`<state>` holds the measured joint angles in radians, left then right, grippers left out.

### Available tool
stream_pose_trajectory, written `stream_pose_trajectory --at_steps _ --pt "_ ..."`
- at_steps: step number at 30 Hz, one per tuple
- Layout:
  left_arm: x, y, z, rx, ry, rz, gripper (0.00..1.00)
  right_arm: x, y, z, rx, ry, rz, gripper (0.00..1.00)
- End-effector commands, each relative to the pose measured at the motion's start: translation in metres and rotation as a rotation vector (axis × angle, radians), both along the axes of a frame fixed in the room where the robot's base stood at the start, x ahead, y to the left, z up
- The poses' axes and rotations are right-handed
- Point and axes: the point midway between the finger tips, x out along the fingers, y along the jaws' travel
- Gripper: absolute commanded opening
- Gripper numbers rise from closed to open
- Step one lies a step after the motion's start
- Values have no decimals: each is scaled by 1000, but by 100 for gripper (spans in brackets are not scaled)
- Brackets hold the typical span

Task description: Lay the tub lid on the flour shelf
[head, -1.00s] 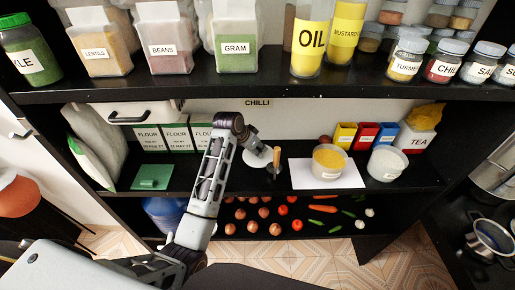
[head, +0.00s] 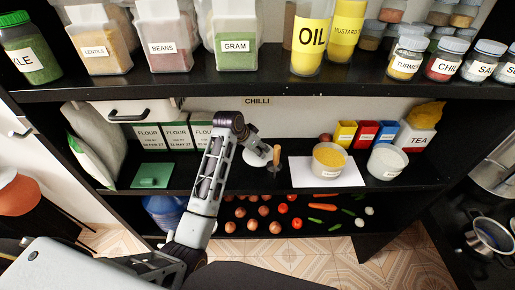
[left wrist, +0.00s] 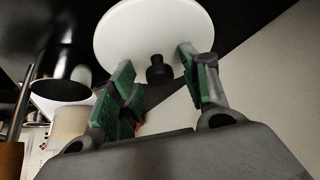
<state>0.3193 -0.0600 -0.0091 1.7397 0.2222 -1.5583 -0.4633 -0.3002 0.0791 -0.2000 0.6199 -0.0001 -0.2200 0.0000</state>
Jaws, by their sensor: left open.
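The tub lid is a white disc (left wrist: 150,30) with a small black knob, near the top of the left wrist view. In the head view its pale edge (head: 257,156) shows just past my arm, over the flour shelf (head: 185,177). My left gripper (left wrist: 158,80) is open, its green-padded fingers apart on either side of the knob. I cannot tell whether they touch the lid. My right gripper is not in view.
Flour boxes (head: 177,136) and a green item (head: 152,175) are left of my arm. A wooden handle (head: 277,155) stands close by the lid. A yellow-filled tub (head: 329,160) and a white tub (head: 386,162) are to the right. The upper shelf (head: 200,85) overhangs.

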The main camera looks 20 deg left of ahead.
Motion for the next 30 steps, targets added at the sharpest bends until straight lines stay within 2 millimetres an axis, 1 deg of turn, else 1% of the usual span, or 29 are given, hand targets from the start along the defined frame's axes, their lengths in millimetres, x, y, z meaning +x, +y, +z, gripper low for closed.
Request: stream_pose_trajectory --at_steps 8,21,25,30 --pt "-6 4 13 0 -2 0 46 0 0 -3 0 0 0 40" --pt "-29 18 54 0 -2 0 46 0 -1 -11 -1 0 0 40" --pt "-33 20 61 1 -2 1 46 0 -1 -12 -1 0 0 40" --pt "-35 21 64 1 0 1 46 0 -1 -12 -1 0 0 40"
